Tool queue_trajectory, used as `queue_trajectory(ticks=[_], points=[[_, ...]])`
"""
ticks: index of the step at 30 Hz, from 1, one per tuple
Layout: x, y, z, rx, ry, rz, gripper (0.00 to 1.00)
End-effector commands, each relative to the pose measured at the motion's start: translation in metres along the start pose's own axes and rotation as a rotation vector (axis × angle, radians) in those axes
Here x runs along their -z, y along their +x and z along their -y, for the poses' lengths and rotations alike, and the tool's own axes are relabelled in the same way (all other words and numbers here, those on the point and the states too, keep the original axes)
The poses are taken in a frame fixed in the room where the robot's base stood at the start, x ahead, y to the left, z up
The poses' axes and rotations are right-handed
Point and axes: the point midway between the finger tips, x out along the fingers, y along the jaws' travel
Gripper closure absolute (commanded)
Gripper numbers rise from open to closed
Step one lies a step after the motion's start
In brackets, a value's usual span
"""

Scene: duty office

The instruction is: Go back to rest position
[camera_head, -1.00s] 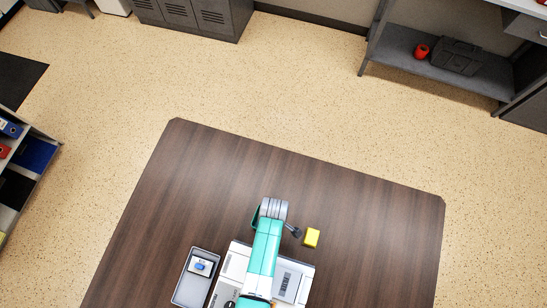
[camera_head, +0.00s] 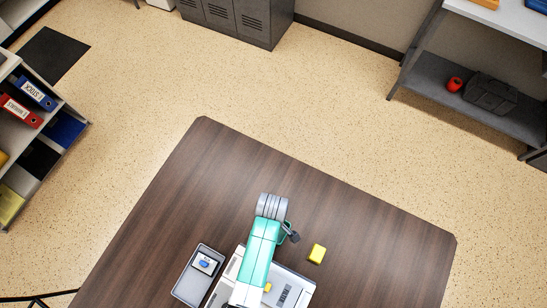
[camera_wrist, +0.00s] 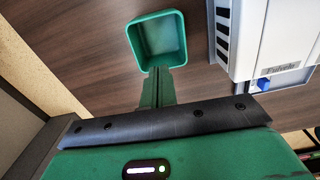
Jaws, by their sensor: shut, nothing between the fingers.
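My gripper (camera_wrist: 160,82) shows in the wrist view with its two narrow green fingers together and nothing between them. Beyond the fingertips is an open green square container (camera_wrist: 158,40), which looks empty; I cannot tell whether the fingertips touch it. In the head view my teal and grey arm rises over the table (camera_head: 190,195) and hides most of what lies beneath it. The fingers cannot be made out there.
A white device (camera_wrist: 265,40) stands right of my gripper; it shows partly under my arm (camera_head: 292,288). A yellow block (camera_head: 317,254) lies right of the arm. A grey tray (camera_head: 186,291) at left holds a small blue-and-white item (camera_head: 205,263). The table's far part is bare.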

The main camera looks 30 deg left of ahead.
Motion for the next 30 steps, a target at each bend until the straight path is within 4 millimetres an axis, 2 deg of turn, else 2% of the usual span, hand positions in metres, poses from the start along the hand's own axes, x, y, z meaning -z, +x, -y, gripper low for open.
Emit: queue_trajectory(ticks=[4, 15, 17, 18, 20, 23, 24, 26, 27, 29, 30], points=[[0.000, -0.010, 0.000, 0.000, 0.000, 0.000, 1.00], [0.000, -0.011, 0.000, -0.001, 0.001, 0.000, 1.00], [0.000, -0.016, -0.006, -0.016, 0.012, -0.004, 1.00], [0.001, -0.026, -0.016, -0.045, 0.032, -0.012, 1.00], [0.003, -0.052, -0.041, -0.120, 0.085, -0.034, 1.00], [0.004, -0.119, -0.098, -0.301, 0.219, -0.101, 1.00], [0.003, -0.149, -0.119, -0.376, 0.277, -0.136, 1.00], [0.001, -0.196, -0.148, -0.487, 0.361, -0.193, 1.00], [-0.001, -0.229, -0.165, -0.558, 0.415, -0.234, 1.00], [-0.005, -0.280, -0.186, -0.664, 0.492, -0.303, 1.00], [-0.009, -0.315, -0.198, -0.733, 0.542, -0.353, 1.00]])
